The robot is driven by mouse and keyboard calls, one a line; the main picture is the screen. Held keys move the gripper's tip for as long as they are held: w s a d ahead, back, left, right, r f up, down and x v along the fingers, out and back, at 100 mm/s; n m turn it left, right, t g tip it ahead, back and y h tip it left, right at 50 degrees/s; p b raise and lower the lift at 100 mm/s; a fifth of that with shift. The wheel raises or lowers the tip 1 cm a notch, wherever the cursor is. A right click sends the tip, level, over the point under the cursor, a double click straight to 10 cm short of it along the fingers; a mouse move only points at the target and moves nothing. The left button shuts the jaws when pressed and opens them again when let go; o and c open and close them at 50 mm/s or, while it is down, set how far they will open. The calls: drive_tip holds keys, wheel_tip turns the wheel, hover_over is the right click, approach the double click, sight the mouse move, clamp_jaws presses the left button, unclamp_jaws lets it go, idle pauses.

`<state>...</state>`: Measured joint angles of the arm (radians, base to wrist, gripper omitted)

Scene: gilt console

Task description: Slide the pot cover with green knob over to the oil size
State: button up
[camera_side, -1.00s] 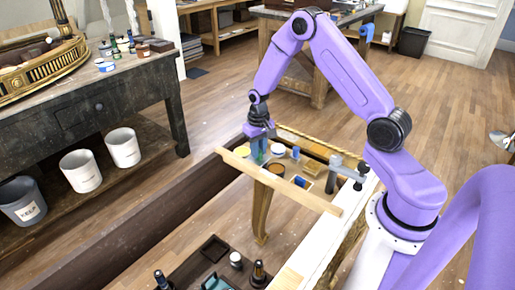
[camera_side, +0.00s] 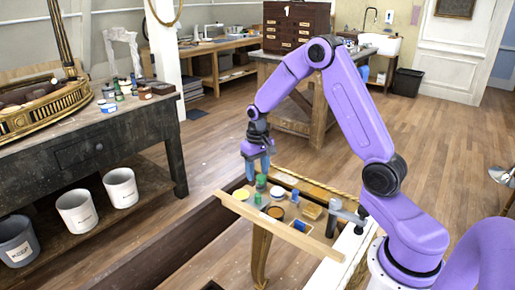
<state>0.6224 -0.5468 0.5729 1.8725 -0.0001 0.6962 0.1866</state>
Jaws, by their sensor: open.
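My gripper (camera_side: 257,168) hangs fingers down above the far left part of the work surface, open, with its two blue fingers apart. Just below the fingertips is a small upright green item (camera_side: 261,182), and a second green piece (camera_side: 258,198) shows nearer the camera. They are too small to tell which is the pot cover's knob, or whether the upper one touches a finger. A round brown-topped pot (camera_side: 276,212) stands nearer the camera. A white-lidded jar (camera_side: 277,191) is to the right of the green items. I cannot read which container is the oil size.
A blue item (camera_side: 295,196), a tan block (camera_side: 311,211) and a yellow disc (camera_side: 241,194) are close by. A wooden bar (camera_side: 280,226) crosses the near side. A grey clamp-like piece (camera_side: 347,214) stands at the right. The gilt edge (camera_side: 315,184) runs behind.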

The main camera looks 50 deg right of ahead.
wheel_tip(320, 180, up, 8)
drive_tip(key=shift+r, duration=0.15)
idle(0.4)
drive_tip(key=s+a+r+n, duration=0.3)
drive_tip(key=s+a+n, duration=0.8)
drive_tip(key=s+a, duration=0.8)
drive_tip(key=s+d+n, duration=0.3)
drive_tip(key=s+n, duration=0.1)
drive_tip(key=s, duration=0.8)
drive_tip(key=shift+s+f+n, duration=0.25)
drive_tip(key=shift+s+n, duration=0.05)
drive_tip(key=shift+s, duration=0.1)
